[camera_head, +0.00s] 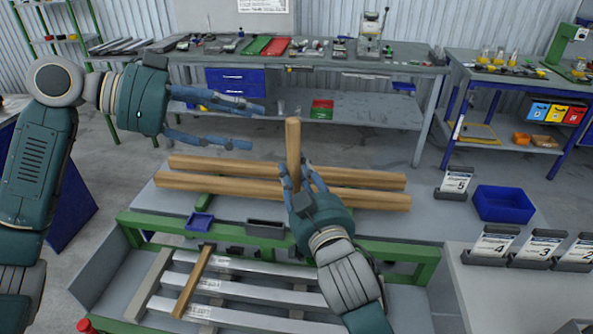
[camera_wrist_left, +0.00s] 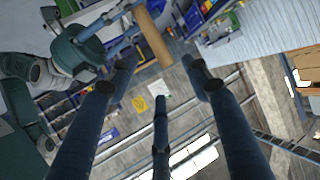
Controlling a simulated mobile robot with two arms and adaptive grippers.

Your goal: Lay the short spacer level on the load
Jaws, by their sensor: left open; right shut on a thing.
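A short wooden spacer (camera_head: 293,145) stands nearly upright in my right gripper (camera_head: 296,172), which is shut around its lower part. In the left wrist view the spacer (camera_wrist_left: 153,40) shows tilted at the top, beyond the left fingers. My left gripper (camera_head: 256,127) is open and empty, to the left of the spacer's upper end and apart from it. Its spread fingers (camera_wrist_left: 160,72) hold nothing in the left wrist view. The load appears to be the pale metal bars (camera_head: 245,287) lying on the green-framed table. Another wooden strip (camera_head: 194,281) lies across the bars at the left.
Two long wooden beams (camera_head: 190,183) lie behind the green frame (camera_head: 390,262), partly behind my right gripper. A small blue tray (camera_head: 200,221) and a dark holder (camera_head: 266,228) sit along the frame. A blue bin (camera_head: 503,204) and numbered card stands (camera_head: 494,245) are at the right.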

